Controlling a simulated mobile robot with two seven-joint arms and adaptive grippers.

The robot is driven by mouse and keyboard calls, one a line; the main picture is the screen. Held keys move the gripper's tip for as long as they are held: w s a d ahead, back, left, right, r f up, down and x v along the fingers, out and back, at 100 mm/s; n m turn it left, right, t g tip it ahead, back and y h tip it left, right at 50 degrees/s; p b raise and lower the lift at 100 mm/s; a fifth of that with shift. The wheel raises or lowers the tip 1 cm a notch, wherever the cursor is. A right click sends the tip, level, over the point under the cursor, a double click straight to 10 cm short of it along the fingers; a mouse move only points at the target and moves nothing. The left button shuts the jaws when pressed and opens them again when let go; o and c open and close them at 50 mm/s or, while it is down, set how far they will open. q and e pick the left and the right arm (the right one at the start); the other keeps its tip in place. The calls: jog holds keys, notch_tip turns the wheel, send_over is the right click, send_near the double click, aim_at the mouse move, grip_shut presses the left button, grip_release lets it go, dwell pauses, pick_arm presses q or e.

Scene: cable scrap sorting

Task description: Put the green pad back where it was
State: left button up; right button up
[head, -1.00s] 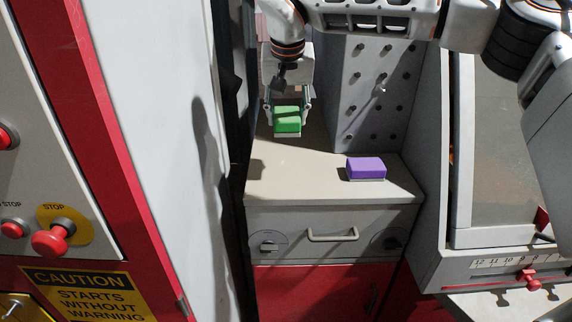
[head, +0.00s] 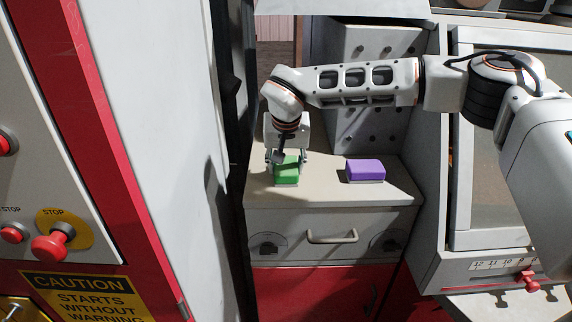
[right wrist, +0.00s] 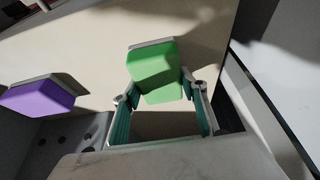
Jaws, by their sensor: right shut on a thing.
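The green pad (head: 287,171), a block with a pale base, is at the left part of the cabinet top (head: 325,188). It also shows in the right wrist view (right wrist: 155,70). My right gripper (head: 287,161) points down from above and is shut on the green pad, with a finger on each side. The pad's base is at or very close to the cabinet top; I cannot tell if it touches. A purple pad (head: 365,170) sits on the cabinet top to the right, apart from the green one. My left gripper is not in view.
A pegboard panel (head: 352,125) stands behind the cabinet top. A drawer with a handle (head: 332,237) is below its front edge. A tall white panel (head: 160,90) rises at the left, and a grey machine (head: 500,130) stands at the right. The front middle of the top is clear.

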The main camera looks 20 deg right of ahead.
jog(key=o, duration=1)
jog(key=shift+r, duration=0.1)
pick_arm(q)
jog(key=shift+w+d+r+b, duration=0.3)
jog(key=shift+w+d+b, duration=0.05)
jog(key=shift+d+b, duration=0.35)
pick_arm(e)
jog(key=v, duration=1.2)
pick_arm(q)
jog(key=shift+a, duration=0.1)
